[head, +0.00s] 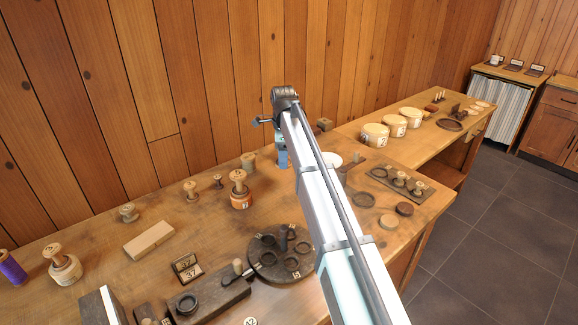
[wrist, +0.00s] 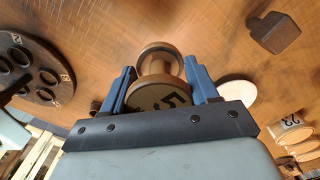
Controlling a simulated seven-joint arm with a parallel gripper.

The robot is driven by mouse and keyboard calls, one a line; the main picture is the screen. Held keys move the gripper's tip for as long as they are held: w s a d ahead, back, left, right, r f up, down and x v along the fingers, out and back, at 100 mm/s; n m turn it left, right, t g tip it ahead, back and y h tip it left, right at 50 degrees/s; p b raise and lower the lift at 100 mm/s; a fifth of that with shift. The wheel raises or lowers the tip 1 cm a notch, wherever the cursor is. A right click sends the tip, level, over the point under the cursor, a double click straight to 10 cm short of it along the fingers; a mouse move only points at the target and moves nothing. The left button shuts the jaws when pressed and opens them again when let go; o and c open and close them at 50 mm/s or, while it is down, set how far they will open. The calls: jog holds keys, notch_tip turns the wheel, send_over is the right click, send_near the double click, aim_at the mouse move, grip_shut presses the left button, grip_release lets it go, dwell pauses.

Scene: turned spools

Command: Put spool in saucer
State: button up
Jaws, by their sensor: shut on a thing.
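A turned wooden spool (wrist: 160,66) with a dark number on its near end face sits between the blue fingers of my gripper (wrist: 158,70) in the wrist view. The gripper is shut on it. In the head view my gripper (head: 282,157) is above the back of the workbench, and the held spool cannot be made out there. A white saucer (head: 333,160) lies on the bench just right of the gripper, partly hidden by my arm. It also shows in the wrist view as a pale disc (wrist: 236,96), right of the spool and apart from it.
A round dark holder (head: 278,262) with rings lies in front. A dark rack (head: 400,185) with small spools is at the right. A wooden block (wrist: 274,32) shows in the wrist view.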

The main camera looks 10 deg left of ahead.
jog(key=w+d+m, duration=0.1)
jog(key=w+d, duration=0.3)
jog(key=d, duration=0.4)
send_near(328, 154)
jog(key=s+r, duration=0.3)
jog(key=s, duration=0.2)
jog(key=shift+a+n, duration=0.1)
jog(key=shift+n, duration=1.1)
jog(key=shift+f, duration=4.9)
jog(key=shift+f, duration=0.1)
jog(key=o, duration=0.8)
